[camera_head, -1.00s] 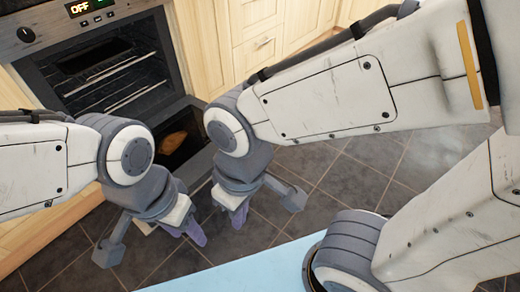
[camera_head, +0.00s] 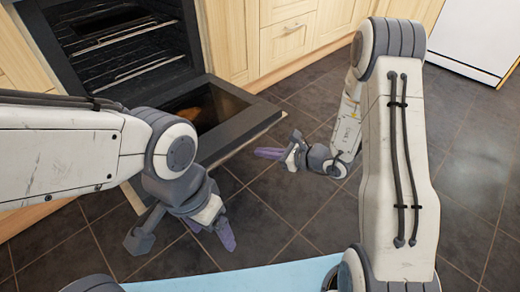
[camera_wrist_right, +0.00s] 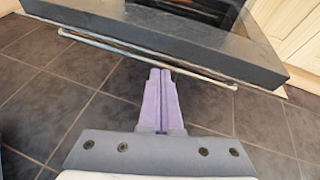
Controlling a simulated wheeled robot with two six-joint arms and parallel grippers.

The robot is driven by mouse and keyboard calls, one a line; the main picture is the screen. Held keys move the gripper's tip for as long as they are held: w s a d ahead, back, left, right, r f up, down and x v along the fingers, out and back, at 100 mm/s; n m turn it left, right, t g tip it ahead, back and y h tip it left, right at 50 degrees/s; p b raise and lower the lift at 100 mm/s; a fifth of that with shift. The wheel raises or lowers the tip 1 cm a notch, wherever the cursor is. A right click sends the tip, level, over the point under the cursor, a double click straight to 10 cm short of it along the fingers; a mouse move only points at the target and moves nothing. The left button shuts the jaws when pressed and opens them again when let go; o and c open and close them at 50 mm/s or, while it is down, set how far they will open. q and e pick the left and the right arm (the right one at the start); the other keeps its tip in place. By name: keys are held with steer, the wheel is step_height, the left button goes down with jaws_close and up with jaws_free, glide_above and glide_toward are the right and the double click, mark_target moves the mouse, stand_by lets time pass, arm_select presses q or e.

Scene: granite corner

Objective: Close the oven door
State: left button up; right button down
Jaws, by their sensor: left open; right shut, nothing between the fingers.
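The oven (camera_head: 115,40) stands at the upper left in the head view. Its door (camera_head: 240,129) is folded down and open, with a dark glass pane in a grey frame. In the right wrist view the door's edge (camera_wrist_right: 150,40) crosses the top, with a long metal handle bar (camera_wrist_right: 145,60) along it. My right gripper (camera_head: 258,153) is shut and empty, to the right of the door in the head view. Its purple fingers (camera_wrist_right: 160,98) point toward the handle, apparently short of it. My left gripper (camera_head: 215,240) is open, below the door in the picture; its arm hides the door's left part.
Wooden cabinets (camera_head: 285,30) line the wall right of the oven. A white appliance (camera_head: 475,35) stands at the upper right. Dark floor tiles (camera_head: 270,215) are clear in front of the door. A light blue surface (camera_head: 285,275) lies at the bottom.

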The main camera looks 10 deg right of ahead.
steer(key=w+d+f+m+t+h+b, duration=0.1)
steer(key=w+d+f+m+t+h, duration=0.1)
steer(key=w+d+f+m, duration=0.25)
steer(key=w+a+f+b, duration=0.4)
steer(key=w+f+b, duration=0.1)
steer(key=b, duration=0.1)
steer(key=shift+n, duration=0.45)
steer(key=shift+w+r+b, duration=0.15)
steer(key=shift+r+b, duration=0.4)
steer(key=shift+r, duration=1.8)
